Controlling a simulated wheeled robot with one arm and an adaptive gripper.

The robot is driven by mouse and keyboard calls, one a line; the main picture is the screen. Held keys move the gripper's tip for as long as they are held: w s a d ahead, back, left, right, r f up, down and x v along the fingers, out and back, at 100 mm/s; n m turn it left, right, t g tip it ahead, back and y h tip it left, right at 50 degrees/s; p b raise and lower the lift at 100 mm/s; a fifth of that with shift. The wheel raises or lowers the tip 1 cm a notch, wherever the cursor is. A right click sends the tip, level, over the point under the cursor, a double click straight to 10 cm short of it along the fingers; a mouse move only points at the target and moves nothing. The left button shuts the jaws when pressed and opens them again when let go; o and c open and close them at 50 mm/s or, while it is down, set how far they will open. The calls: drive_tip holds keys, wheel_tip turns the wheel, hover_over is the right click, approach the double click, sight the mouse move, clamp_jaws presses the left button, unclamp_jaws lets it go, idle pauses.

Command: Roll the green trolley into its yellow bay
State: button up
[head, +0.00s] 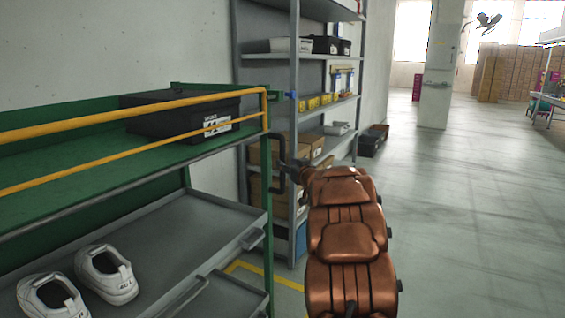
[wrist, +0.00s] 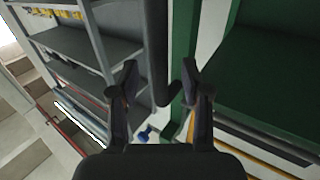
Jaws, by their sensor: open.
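The green trolley (head: 268,215) stands at the left in the head view, with yellow rails, a green upper deck and grey lower shelves. Its dark handle (head: 278,150) sticks out from the right-hand end. My gripper (head: 290,170) is at this handle, small and partly hidden by my copper-coloured arm. In the wrist view the handle (wrist: 157,50) runs between the two open fingers of my gripper (wrist: 158,75); I cannot tell whether they touch it. The yellow bay marking (head: 262,274) shows in part on the floor beside the trolley's end.
A black shoe box (head: 180,115) lies on the trolley's upper deck and white shoes (head: 105,275) on a lower shelf. A grey shelving rack (head: 294,60) stands close behind the gripper. A pillar (head: 438,80) stands farther off. The floor at right is clear.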

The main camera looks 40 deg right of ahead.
sight(284, 161)
drive_tip(key=shift+x, duration=2.25)
clamp_jaws()
